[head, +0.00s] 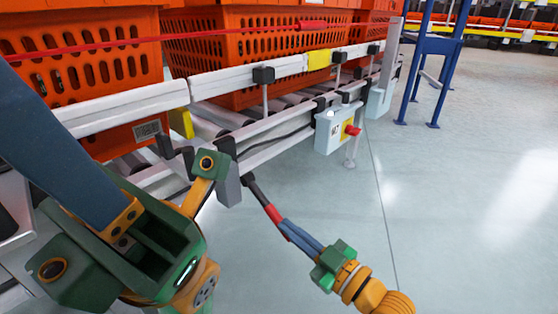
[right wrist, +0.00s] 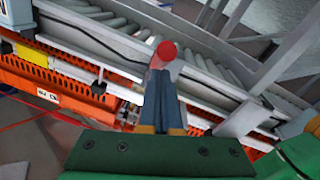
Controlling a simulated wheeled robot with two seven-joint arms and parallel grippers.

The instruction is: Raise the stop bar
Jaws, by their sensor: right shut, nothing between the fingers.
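The bar that I take for the stop bar is a dark rod with a red grip (head: 272,212), sloping down and right from the near conveyor's end. In the right wrist view its red end (right wrist: 166,50) shows just past my fingertips. My right gripper (head: 287,231) is shut and empty, its blue-grey fingers pointing up-left at the red grip; the fingertips (right wrist: 163,82) appear at or against it, but I cannot tell if they touch. My left gripper (head: 130,235) is close at the lower left. Its blue finger runs out of the picture, so its opening is unclear.
Orange totes (head: 250,40) stand on the roller conveyor behind a white rail (head: 130,105). A grey control box (head: 332,135) with a red button hangs on the conveyor side. A blue frame (head: 435,45) stands at the back right. The floor (head: 470,180) at right is clear.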

